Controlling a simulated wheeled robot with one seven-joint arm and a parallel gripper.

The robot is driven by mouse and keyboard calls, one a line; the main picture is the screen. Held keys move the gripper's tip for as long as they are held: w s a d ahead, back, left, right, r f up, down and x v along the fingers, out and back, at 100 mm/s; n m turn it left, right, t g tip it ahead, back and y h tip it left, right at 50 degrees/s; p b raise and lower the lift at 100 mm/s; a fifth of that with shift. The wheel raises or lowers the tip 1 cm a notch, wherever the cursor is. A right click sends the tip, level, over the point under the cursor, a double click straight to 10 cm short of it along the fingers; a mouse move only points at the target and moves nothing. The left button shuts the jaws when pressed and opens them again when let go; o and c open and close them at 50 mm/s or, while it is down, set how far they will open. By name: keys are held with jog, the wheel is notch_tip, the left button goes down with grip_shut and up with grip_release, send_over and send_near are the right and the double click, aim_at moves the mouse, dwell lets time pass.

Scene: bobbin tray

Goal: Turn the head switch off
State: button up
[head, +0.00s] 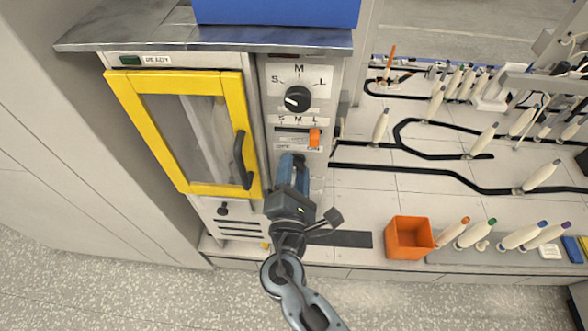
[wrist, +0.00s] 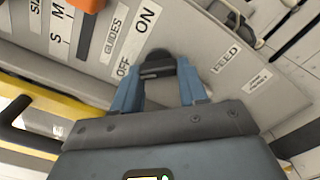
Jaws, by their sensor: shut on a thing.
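A dark switch lever (wrist: 158,62) sits on the light panel, beside the OFF and ON lettering and a label that seems to read FEED. I cannot read a label naming it the head switch. My gripper (wrist: 157,88) is shut on this lever, with a blue finger on each side. In the head view my gripper (head: 291,163) reaches the control panel (head: 270,75) below the orange slider, and hides the lever there. Which way the lever is set is not clear.
Above are a black S-M-L dial (head: 297,99) and an orange slider (head: 314,139). A yellow-framed door (head: 184,188) with a dark handle (head: 243,160) is close on the left. An orange bin (head: 409,238) and several bobbins stand on the bench at right.

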jog(key=shift+f, duration=0.1)
jog(key=o, duration=1.1)
jog(key=shift+c, duration=0.2)
jog(key=shift+s, duration=0.1)
jog(key=s+b, duration=0.1)
jog(key=s, duration=0.6)
jog(key=shift+s+a, duration=0.15)
jog(key=shift+s, duration=0.2)
